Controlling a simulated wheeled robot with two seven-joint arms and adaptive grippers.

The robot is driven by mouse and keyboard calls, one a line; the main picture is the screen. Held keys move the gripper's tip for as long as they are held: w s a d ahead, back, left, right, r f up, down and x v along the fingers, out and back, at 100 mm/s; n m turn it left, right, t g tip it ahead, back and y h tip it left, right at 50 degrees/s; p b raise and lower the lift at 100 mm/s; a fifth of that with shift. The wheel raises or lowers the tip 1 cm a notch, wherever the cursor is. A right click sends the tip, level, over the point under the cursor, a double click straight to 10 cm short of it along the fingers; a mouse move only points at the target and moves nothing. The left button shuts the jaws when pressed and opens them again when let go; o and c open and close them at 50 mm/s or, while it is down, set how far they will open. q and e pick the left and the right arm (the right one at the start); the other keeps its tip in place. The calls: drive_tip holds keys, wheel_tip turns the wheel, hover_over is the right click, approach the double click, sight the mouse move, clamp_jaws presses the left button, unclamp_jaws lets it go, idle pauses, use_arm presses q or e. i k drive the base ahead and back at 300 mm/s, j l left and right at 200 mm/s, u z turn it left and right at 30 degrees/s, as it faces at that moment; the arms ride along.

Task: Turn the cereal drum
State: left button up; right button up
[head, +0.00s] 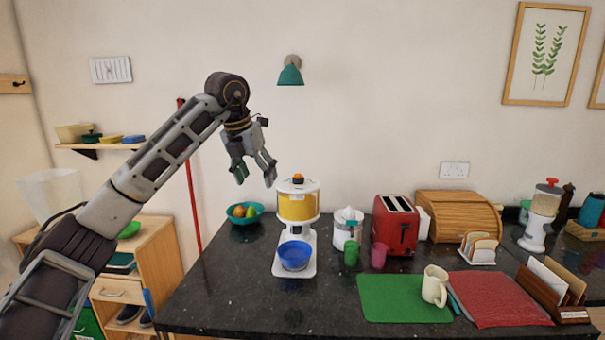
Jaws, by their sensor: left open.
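The cereal dispenser stands upright on the dark counter, with a clear drum (297,206) full of yellow cereal and a white lid. An orange-and-black knob (298,178) sits on its top. A blue bowl (295,255) stands on its white base (279,268) under the drum. My left gripper (256,179) is open and empty, pointing down, above and to the left of the drum, apart from it. My right gripper is out of view.
A teal fruit bowl (244,214) stands left of the dispenser. A white juicer (347,230), a green cup (351,253), a pink cup (378,255) and a red toaster (394,226) are to its right. The counter's front left (225,295) is clear.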

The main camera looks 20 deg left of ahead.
sight(297, 199)
drive_tip(key=i, duration=1.05)
